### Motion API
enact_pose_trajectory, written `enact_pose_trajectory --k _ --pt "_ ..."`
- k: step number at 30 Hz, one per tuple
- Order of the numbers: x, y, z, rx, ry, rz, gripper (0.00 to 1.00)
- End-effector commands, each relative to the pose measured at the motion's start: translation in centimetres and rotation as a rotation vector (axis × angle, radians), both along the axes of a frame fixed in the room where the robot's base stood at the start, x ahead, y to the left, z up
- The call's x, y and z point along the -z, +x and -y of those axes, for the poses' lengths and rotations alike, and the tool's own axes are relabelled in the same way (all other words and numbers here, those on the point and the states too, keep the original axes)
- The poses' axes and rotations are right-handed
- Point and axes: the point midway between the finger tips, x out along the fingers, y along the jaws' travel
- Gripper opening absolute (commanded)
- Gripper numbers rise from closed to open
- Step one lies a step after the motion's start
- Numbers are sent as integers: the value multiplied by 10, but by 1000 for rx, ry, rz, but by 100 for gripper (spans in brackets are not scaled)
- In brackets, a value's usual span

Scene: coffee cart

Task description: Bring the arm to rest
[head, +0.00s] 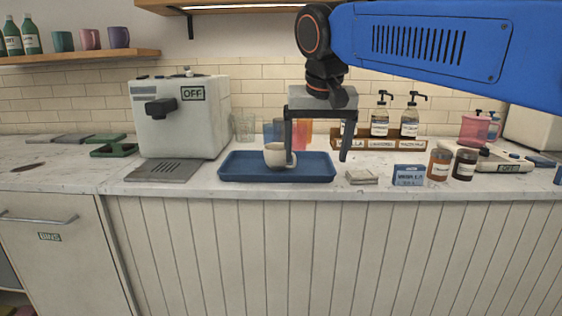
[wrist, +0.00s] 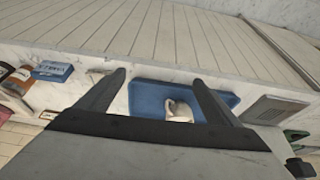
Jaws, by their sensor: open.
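My gripper (head: 317,160) is open and empty at the end of my blue arm. It points down over the right part of the blue tray (head: 230,168) on the counter. A white cup (head: 274,156) stands upright on the tray, and one finger overlaps its right edge in the head view. In the wrist view the cup (wrist: 181,110) shows between the two fingers, apart from both. I cannot tell the exact height of my gripper above the tray.
An espresso machine (head: 182,118) marked OFF stands left of the tray. Clear and coloured glasses (head: 305,132) and a rack with pump bottles (head: 380,120) stand behind.

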Motion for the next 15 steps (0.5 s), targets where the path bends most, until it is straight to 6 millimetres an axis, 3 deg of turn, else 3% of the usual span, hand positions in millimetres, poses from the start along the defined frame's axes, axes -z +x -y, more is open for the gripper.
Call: enact_pose_trajectory --k 6,15 --pt "45 -38 69 -7 1 -4 86" --pt "131 -110 149 -18 5 2 86"
